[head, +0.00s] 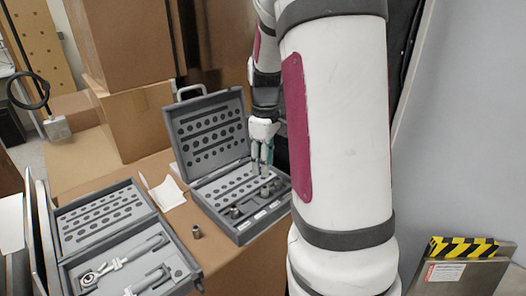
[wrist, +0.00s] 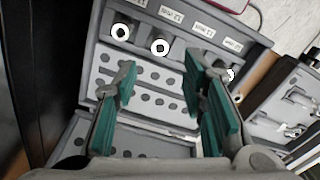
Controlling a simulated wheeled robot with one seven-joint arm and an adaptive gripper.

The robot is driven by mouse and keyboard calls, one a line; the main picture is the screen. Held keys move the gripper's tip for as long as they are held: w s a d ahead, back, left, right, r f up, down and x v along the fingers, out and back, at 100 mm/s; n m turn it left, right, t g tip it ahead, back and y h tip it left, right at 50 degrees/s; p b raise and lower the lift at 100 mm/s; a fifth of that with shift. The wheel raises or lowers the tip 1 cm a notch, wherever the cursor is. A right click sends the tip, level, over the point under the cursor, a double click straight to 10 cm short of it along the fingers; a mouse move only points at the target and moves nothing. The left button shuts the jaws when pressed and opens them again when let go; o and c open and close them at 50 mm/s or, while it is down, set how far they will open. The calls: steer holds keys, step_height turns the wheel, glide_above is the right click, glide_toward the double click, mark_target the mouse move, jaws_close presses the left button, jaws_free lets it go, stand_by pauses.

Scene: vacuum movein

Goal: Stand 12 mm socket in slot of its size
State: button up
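The open grey socket case (head: 243,234) stands on the cardboard surface, its lid raised at the back. Several metal sockets stand in its front row (head: 235,212), behind white size labels. The wrist view shows sockets in this row (wrist: 160,46), with labels (wrist: 204,30) upside down and too small to read surely. One loose metal socket (head: 196,231) stands on the cardboard left of the case; its size cannot be read. My gripper (head: 264,163) is above the case's back part. In the wrist view its teal fingers (wrist: 160,85) are apart, with nothing between them. The right finger partly hides the row.
A second open grey case (head: 75,262) with a ratchet and other tools lies to the left, close to the loose socket. White paper (head: 167,193) lies behind. Cardboard boxes (head: 140,118) stand at the back left. The raised lid (head: 208,132) is close to my gripper.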

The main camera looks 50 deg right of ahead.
steer(key=s+a+r+m+t, duration=0.2)
steer(key=s+a+r+t, duration=0.1)
steer(key=a+r, duration=1.05)
steer(key=s+a+m+t, duration=0.1)
steer(key=s+a+t, duration=0.1)
steer(key=s+a, duration=0.7)
steer(key=a, duration=0.3)
steer(key=shift+f+m+t, duration=0.2)
steer(key=shift+m+t, duration=0.1)
steer(key=shift+m, duration=0.1)
steer(key=shift+s, duration=0.15)
